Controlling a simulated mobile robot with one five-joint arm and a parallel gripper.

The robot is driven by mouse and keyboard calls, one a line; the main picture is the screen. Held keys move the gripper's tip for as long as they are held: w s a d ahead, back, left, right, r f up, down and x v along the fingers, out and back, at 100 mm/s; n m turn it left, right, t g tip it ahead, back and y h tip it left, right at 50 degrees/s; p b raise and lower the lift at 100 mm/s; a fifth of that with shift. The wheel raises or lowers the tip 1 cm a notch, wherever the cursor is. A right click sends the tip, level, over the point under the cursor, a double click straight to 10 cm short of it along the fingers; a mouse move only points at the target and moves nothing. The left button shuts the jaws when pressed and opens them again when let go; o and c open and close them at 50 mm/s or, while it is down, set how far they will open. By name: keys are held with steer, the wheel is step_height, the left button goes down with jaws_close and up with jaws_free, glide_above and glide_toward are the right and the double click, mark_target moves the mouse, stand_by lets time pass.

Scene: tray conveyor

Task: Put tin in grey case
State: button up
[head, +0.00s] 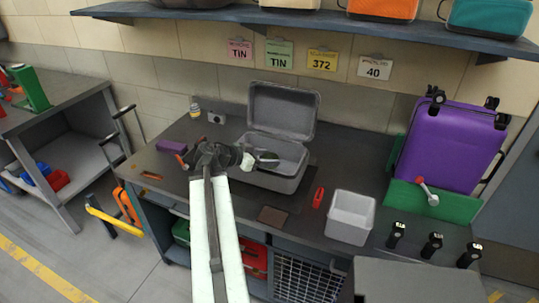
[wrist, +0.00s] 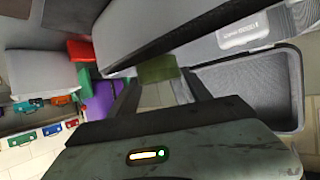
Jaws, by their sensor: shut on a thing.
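The grey case (head: 268,181) stands open on the dark workbench, its lid (head: 286,112) raised at the back. My gripper (head: 250,158) is over the left part of the case opening. In the wrist view my gripper (wrist: 160,88) is shut on the tin (wrist: 157,68), which shows an olive green part and a pale part between the fingers. The fingers hide some of it. The case's grey lined interior (wrist: 240,88) shows to the right of the fingers in the wrist view. I cannot tell how far the tin is above the case floor.
A white open bin (head: 350,216), a red tool (head: 318,197) and a brown pad (head: 272,216) lie right of my arm. A purple case (head: 448,145) stands at the right end.

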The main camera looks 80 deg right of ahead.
steer(key=shift+f+b, duration=0.55)
steer(key=shift+f, duration=0.05)
steer(key=o, duration=1.4)
steer(key=shift+r, duration=0.15)
steer(key=shift+r+p, duration=0.4)
steer(key=shift+p, duration=0.15)
steer(key=p+v, duration=0.1)
steer(key=v, duration=0.3)
steer(key=p+v, duration=0.2)
steer(key=v, duration=0.2)
steer(key=p+v, duration=0.2)
steer(key=v, duration=0.2)
steer(key=shift+w+d, duration=0.4)
steer(key=shift+d, duration=0.05)
